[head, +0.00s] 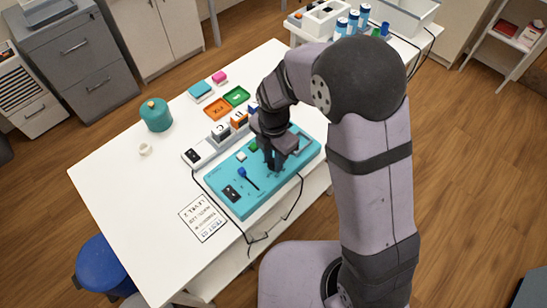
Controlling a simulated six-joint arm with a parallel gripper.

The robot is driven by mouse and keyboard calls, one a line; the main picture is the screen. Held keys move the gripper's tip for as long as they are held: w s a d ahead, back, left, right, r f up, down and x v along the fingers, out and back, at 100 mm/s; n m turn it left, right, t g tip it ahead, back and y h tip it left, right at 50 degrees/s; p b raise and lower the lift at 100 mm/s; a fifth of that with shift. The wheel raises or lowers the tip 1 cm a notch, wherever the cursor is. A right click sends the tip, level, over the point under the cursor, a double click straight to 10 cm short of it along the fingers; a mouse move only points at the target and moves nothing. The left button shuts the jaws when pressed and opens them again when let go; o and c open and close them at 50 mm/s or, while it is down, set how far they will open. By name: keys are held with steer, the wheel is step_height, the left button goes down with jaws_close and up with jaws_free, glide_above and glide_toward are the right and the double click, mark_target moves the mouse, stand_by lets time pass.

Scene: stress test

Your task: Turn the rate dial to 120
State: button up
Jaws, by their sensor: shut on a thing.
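A teal control panel (234,198) lies on the white table, with a blue lever (243,173), a white button (241,157), a green part (253,146) and a black switch plate (232,194) on its top. My gripper (275,167) points down onto the panel's right half. It is shut on a small part there, which I take to be the rate dial. The fingers hide this part, so its pointer and any scale numbers cannot be read.
A white power strip (197,155) with plugs lies behind the panel. Orange (216,108) and green (236,96) trays, a teal canister (156,114) and a printed card (202,218) are on the table. Black cables hang off the front edge. The table's left side is mostly clear.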

steer(key=m+p, duration=0.1)
steer(key=m, duration=0.3)
steer(key=shift+r, duration=0.1)
steer(key=m+p, duration=0.1)
steer(key=m, duration=0.8)
steer(key=shift+m+p, duration=0.3)
steer(key=shift+p, duration=0.1)
steer(key=shift+m, duration=2.1)
steer(key=o, duration=1)
steer(key=shift+o, duration=0.2)
